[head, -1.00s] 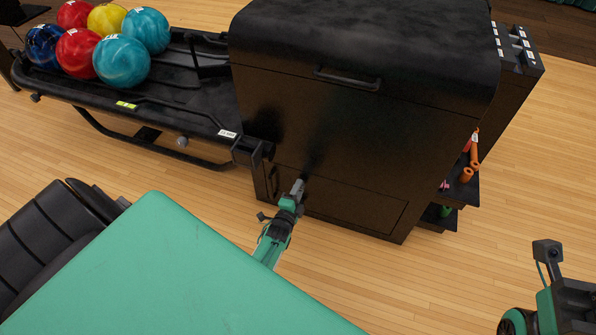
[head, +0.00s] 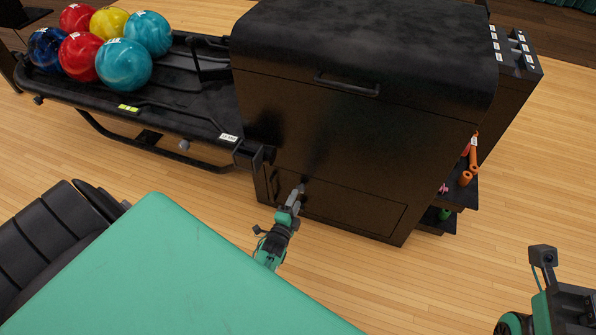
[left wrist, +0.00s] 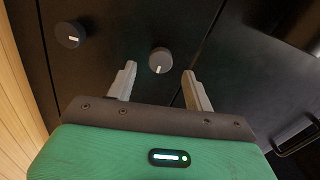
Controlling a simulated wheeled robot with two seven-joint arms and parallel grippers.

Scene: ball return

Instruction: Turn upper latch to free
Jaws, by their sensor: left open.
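Two dark round knobs with white marks sit on the black panel in the left wrist view: one between my fingertips (left wrist: 160,60), the other farther up and left (left wrist: 71,34). I cannot tell for sure which is the upper latch. My left gripper (left wrist: 159,69) is open, its grey fingers on either side of the nearer knob, with gaps showing. In the head view my left gripper (head: 299,188) is at the lower front of the black machine (head: 350,130); the knobs cannot be made out there. My right gripper's fingers do not show.
A black rack (head: 190,120) with several bowling balls (head: 124,63) joins the machine's left side. A handle (head: 347,86) sticks out of the machine's upper front. Shelves with orange items (head: 466,178) are on its right. Wooden floor in front is clear.

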